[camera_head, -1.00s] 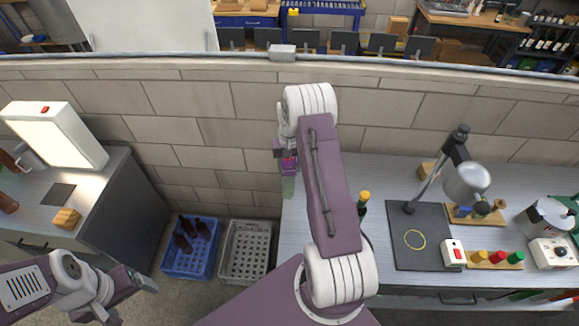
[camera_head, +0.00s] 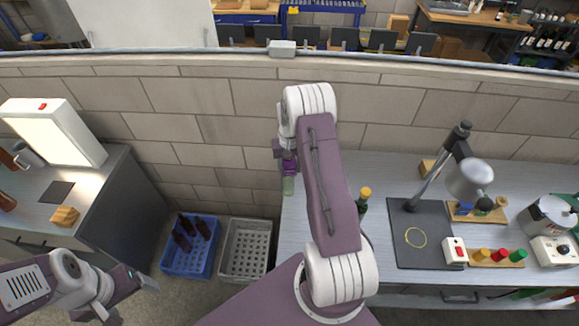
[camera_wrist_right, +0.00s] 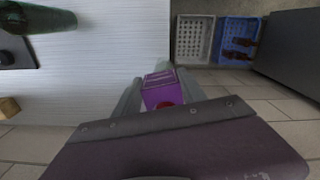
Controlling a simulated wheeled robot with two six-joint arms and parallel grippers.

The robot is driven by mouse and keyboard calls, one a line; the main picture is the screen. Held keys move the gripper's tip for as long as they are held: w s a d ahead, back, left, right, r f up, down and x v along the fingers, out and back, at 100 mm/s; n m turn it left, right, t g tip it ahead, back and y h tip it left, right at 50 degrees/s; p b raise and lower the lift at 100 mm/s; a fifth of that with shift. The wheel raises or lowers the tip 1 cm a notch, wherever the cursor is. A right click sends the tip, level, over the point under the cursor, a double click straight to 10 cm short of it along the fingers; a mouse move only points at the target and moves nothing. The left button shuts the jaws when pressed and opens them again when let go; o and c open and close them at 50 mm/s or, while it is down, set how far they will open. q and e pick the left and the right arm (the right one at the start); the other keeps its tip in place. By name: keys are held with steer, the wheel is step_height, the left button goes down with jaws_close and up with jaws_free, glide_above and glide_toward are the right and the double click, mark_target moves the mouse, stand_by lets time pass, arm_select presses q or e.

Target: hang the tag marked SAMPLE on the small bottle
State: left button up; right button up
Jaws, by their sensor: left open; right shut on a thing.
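My right gripper (camera_wrist_right: 160,95) is shut on a purple tag (camera_wrist_right: 159,92) with faint pale markings, too small to read, and a red spot near its base. In the head view the purple tag (camera_head: 289,165) is right above or around the top of a small pale green bottle (camera_head: 288,186), at the left edge of the right counter. The small bottle shows only as a pale green patch beyond the tag in the wrist view (camera_wrist_right: 164,66). I cannot tell whether the tag is around its neck. My left gripper (camera_head: 148,284) is open and empty, low at the left.
A dark green bottle with a yellow cap (camera_head: 364,198) stands right of my right arm. A dark mat (camera_head: 415,250) with a yellow ring and a lamp (camera_head: 468,180) lie further right. Blue (camera_head: 172,262) and grey crates (camera_head: 234,270) stand on the floor.

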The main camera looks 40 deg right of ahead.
steer(key=shift+f, duration=0.3)
steer(key=shift+f, duration=0.1)
steer(key=shift+f+b, duration=0.4)
steer(key=shift+b, duration=0.1)
steer(key=o, duration=0.9)
steer(key=shift+c, duration=0.2)
steer(key=shift+r, duration=0.15)
